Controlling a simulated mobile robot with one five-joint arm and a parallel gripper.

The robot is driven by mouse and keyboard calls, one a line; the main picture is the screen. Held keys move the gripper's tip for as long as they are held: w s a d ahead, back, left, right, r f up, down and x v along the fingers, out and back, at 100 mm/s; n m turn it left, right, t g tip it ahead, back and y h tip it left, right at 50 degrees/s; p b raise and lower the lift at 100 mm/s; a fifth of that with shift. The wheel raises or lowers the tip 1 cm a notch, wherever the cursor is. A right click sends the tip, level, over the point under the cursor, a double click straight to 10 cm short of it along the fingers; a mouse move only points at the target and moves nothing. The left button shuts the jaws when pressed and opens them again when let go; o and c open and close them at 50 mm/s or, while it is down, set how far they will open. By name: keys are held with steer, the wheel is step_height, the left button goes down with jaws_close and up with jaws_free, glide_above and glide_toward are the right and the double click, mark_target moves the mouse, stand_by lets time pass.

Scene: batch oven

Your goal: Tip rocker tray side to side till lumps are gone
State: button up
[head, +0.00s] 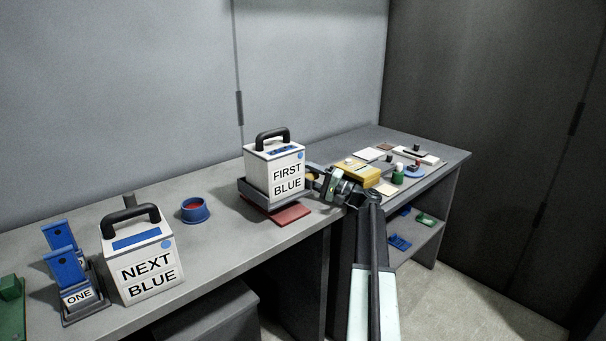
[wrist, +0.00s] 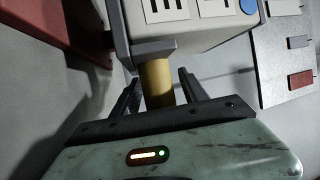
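The rocker tray (head: 255,195), a dark grey tray, sits over a red base (head: 292,215) on the bench in the head view. A white box marked FIRST BLUE (head: 288,182), with a black handle, stands in it. Its walls hide any lumps. In the wrist view a brass-coloured round handle (wrist: 156,82) sticks out from the tray's grey edge (wrist: 158,50) below the white box (wrist: 190,35). My gripper (wrist: 160,90) is open, one finger on each side of this handle, with gaps showing. In the head view my gripper (head: 313,180) is at the tray's right side.
A blue bowl with red inside (head: 194,210) and a box marked NEXT BLUE (head: 145,262) stand to the left. Blue stands (head: 66,268) are further left. A yellow block (head: 357,171), a green bottle (head: 397,175) and flat pieces crowd the bench to the right.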

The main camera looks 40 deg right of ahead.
steer(key=r+v, duration=0.1)
steer(key=v, duration=0.7)
steer(key=r+v, duration=0.1)
steer(key=v, duration=0.3)
steer(key=shift+s+d+r, duration=0.3)
steer(key=shift+s+d, duration=0.05)
steer(key=shift+s, duration=0.3)
